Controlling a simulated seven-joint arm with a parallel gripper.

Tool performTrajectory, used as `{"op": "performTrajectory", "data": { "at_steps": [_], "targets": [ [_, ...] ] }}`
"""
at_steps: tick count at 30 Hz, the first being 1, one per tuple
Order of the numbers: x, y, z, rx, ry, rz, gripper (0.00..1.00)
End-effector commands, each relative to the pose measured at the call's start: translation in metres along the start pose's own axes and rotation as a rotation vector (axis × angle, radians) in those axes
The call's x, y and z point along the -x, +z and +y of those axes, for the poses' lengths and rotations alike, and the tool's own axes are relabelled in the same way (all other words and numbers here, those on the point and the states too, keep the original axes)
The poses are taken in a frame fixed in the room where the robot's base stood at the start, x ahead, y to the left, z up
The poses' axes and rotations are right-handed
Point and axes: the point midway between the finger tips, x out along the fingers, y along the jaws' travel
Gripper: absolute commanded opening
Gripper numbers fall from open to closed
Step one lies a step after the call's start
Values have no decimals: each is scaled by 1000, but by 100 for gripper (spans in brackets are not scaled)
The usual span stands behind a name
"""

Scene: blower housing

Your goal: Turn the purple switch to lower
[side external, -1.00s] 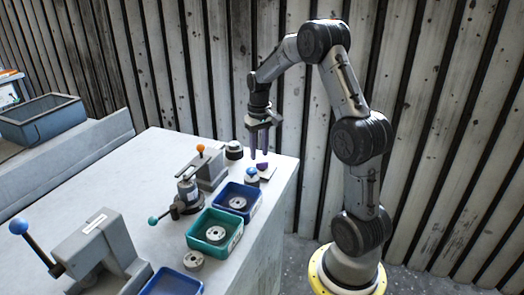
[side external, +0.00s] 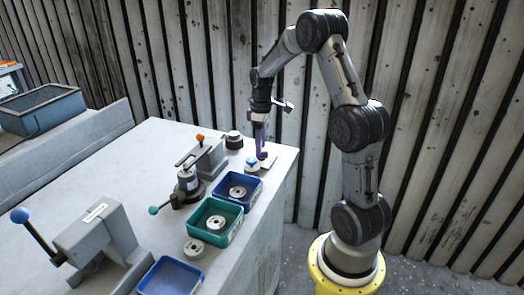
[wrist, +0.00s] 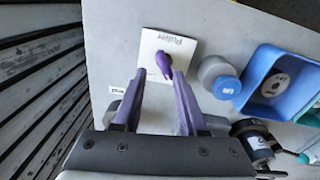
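The purple switch (wrist: 166,63) stands on a white labelled plate (wrist: 150,45) near the table's edge. In the wrist view its knob sits slanted across the plate. My gripper (wrist: 159,73) has two purple fingers spread apart. The right fingertip is close beside the switch and the left one is well clear of it; I cannot tell whether the right one touches. In the side external view my gripper (side external: 261,150) points down at the plate (side external: 268,164), and the fingers overlap the switch there.
A grey round part with a blue top (wrist: 227,86) stands right beside the plate. A blue bin (side external: 238,192) and a teal bin (side external: 215,222) hold metal discs. A clamp with an orange knob (side external: 200,138) stands behind. The wooden wall is close to the table.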

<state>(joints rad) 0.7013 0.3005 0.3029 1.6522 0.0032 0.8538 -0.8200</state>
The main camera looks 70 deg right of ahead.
Motion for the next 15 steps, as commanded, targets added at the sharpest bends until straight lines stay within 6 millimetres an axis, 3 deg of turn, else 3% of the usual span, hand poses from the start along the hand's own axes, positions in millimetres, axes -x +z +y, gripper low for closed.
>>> {"op": "performTrajectory", "data": {
  "at_steps": [1, 12, 15],
  "targets": [
    [-16, 10, -8, 64, -34, -36, 40],
    [-13, 8, -6, 489, -34, -24, 40],
    [-19, 8, -6, 499, -34, -23, 40]
  ]
}}
